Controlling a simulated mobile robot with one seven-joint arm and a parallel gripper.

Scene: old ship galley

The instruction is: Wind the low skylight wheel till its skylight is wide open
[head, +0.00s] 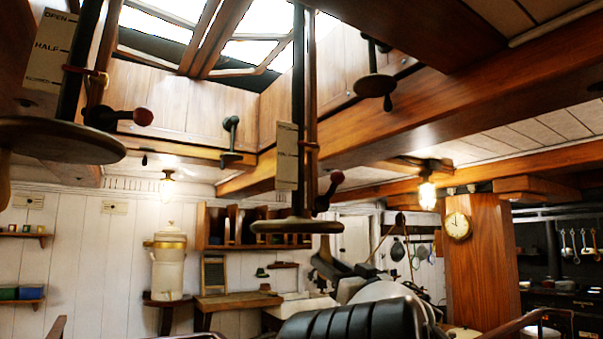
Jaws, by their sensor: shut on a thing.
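The low skylight wheel (275,227) is a dark disc seen almost edge-on, at the foot of a vertical shaft in the middle of the head view. A pale marker plate (287,170) hangs beside the shaft, with a brass pointer (312,145) around its middle height; its lettering is too small to read surely. A red-knobbed crank (336,178) sticks out above the wheel. My gripper (323,264) is just under the wheel's right side, seemingly shut on its hanging handle, which is mostly hidden. The skylight (205,35) shows wood-framed panes overhead; its exact opening is unclear.
Another, nearer wheel (60,138) hangs at the left, with a plate (50,50) marked OPEN and HALF and a red-knobbed crank (142,117). A low beam (450,85) crosses at the right. A post with a clock (458,226) stands at right.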

